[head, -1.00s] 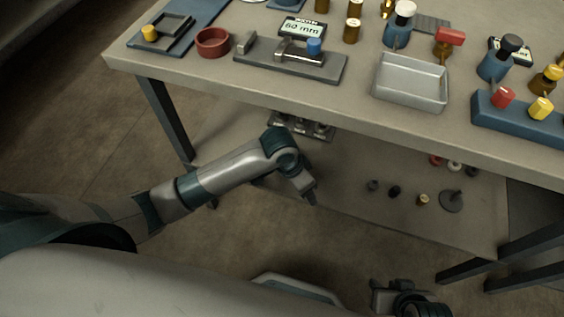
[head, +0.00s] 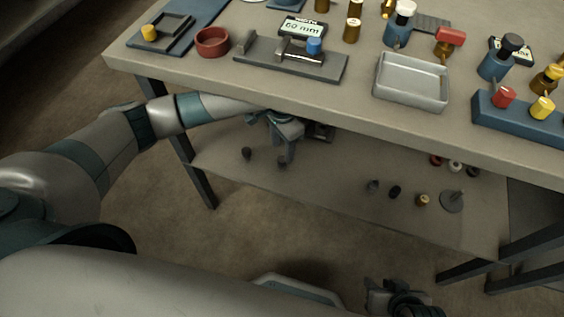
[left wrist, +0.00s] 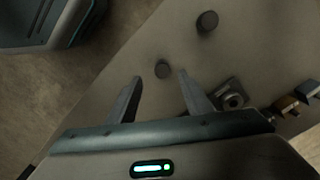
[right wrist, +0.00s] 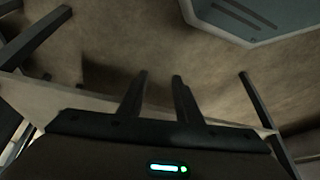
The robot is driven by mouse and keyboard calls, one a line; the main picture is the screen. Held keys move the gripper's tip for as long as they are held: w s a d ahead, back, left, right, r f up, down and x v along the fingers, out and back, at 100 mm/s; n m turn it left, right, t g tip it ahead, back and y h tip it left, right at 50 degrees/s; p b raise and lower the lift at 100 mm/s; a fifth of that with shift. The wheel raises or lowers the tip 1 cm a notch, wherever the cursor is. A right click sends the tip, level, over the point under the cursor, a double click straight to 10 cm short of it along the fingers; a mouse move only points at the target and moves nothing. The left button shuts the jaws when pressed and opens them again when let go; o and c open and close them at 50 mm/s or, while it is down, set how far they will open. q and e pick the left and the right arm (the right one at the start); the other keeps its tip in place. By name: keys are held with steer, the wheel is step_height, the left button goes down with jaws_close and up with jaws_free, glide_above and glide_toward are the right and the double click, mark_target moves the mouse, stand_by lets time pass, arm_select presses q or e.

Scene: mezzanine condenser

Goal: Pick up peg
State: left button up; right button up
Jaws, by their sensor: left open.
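Several small round pegs stand on the lower shelf. One dark peg (head: 282,162) is close to my left gripper (head: 290,156), and another dark peg (head: 247,153) stands to its left. In the left wrist view the nearer dark peg (left wrist: 162,69) shows between the open fingertips (left wrist: 160,76), apart from them; the other dark peg (left wrist: 207,21) is beyond, to the right. Which peg the task means, I cannot tell. My left gripper is empty, beneath the tabletop's front edge. My right gripper (head: 380,287) is low in front of the table, fingers apart and empty (right wrist: 160,76).
The tabletop (head: 200,73) overhangs the lower shelf (head: 335,180). A metal fixture (left wrist: 231,94) is right of the left gripper. More small pegs (head: 394,191) and a grey disc (head: 452,201) stand further right. A table leg (head: 180,140) is at left.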

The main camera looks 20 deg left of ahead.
mark_target(282, 159)
arm_select(q)
steer(key=shift+f, duration=1.15)
arm_select(e)
steer(key=shift+w+a, duration=0.15)
steer(key=shift+a, duration=0.15)
arm_select(q)
steer(key=shift+w+f+b, duration=0.1)
steer(key=shift+f+b, duration=0.3)
steer(key=shift+f, duration=0.3)
steer(key=shift+w+f+b, duration=0.15)
steer(key=shift+f+b, duration=0.2)
steer(key=shift+f, duration=1.55)
arm_select(e)
steer(key=shift+w+a+r+t+y, duration=0.1)
steer(key=shift+w+a+t+y, duration=0.3)
steer(key=shift+w+a+t, duration=0.2)
steer(key=shift+s, duration=0.1)
arm_select(q)
steer(key=c, duration=1.1)
